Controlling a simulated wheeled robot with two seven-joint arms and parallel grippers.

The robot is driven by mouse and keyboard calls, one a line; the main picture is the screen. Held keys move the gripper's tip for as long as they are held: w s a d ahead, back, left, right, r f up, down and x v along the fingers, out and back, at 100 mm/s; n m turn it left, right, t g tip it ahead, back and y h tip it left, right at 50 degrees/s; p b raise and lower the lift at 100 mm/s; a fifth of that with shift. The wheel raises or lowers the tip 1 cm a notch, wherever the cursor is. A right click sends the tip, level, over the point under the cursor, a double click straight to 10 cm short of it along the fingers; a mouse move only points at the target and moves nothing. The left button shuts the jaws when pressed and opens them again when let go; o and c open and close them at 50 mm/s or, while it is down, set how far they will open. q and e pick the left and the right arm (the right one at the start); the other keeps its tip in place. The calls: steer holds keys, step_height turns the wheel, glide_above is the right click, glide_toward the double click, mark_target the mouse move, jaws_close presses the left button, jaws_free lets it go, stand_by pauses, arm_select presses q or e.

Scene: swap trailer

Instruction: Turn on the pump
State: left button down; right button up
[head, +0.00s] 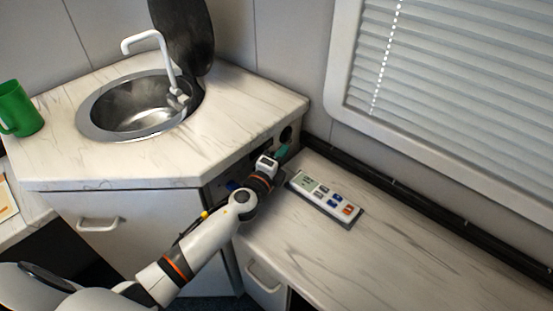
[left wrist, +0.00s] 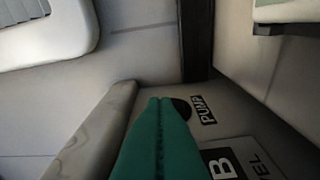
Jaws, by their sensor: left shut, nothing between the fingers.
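A dark panel on the side of the sink counter carries a "PUMP" label (left wrist: 202,110) in the left wrist view. Beside that label is a round black pump switch (left wrist: 182,107), partly hidden behind my fingertips. My left gripper (head: 281,152) is shut and empty, its green fingers close to this panel in the head view. In the left wrist view the shut fingers (left wrist: 160,103) point at the black switch; I cannot tell whether they touch it. A round black fitting (head: 286,134) shows on the panel in the head view. My right gripper is not in view.
The sink (head: 138,112) with a white faucet (head: 150,42) and dark raised lid (head: 188,30) is above the panel. A green mug (head: 18,108) stands at left. A white panel with coloured buttons (head: 325,197) lies on the lower counter (head: 400,258), otherwise clear. A blind-covered window is at right.

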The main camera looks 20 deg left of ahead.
mark_target(288, 136)
arm_select(q)
steer(key=w, duration=0.4)
steer(key=shift+w+d, duration=0.2)
steer(key=shift+w, duration=0.2)
steer(key=shift+r, duration=0.1)
steer(key=shift+w+a+r+n+p, duration=0.1)
steer(key=shift+a+r+n+p, duration=0.3)
steer(key=shift+n, duration=0.2)
steer(key=shift+d+f, duration=0.1)
steer(key=shift+f, duration=0.25)
